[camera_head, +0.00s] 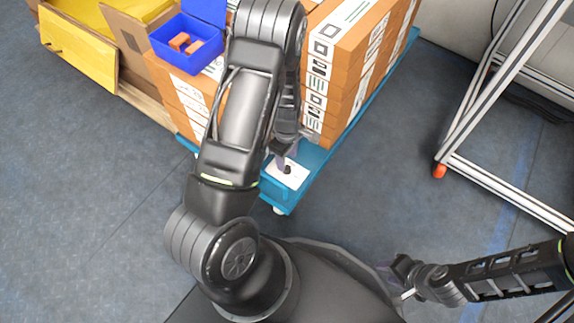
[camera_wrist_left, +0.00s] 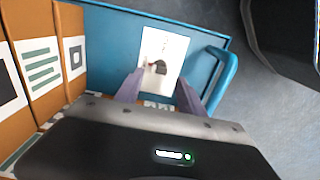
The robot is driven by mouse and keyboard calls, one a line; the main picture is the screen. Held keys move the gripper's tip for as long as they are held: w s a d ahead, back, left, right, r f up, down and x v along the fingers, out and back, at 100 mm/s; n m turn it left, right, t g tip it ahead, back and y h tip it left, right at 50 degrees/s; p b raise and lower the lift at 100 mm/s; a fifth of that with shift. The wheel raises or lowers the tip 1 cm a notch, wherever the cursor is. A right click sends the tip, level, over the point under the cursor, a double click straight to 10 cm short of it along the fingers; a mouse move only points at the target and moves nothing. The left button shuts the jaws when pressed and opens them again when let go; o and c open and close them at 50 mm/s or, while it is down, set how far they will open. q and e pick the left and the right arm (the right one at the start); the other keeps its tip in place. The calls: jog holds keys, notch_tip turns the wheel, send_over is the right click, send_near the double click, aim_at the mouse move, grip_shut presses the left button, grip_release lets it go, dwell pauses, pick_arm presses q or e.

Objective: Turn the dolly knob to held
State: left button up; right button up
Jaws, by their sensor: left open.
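The blue dolly (camera_head: 312,160) carries a stack of boxes and has a white plate (camera_head: 296,181) at its near corner. The dark knob (camera_head: 287,170) sits on this plate. In the left wrist view the knob (camera_wrist_left: 158,67) is on the white plate (camera_wrist_left: 174,48), just beyond my left fingertips. My left gripper (camera_head: 284,158) is at the knob in the head view, partly hidden by my arm. In the left wrist view its fingers (camera_wrist_left: 159,90) are apart with nothing between them. My right gripper (camera_head: 403,284) is low at the right, away from the dolly; its jaws are unclear.
Brown boxes with white labels (camera_head: 345,75) stand on the dolly close beside my left arm. A blue bin (camera_head: 185,45) with orange items sits on boxes at the left. A metal frame (camera_head: 490,75) stands at the right. The floor (camera_head: 380,190) between is clear.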

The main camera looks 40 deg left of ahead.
aim_at(287, 166)
pick_arm(q)
notch_tip(287, 166, down, 4)
jog(key=shift+f+b, duration=0.2)
jog(key=shift+b, duration=0.5)
jog(key=shift+c, duration=0.5)
grip_shut()
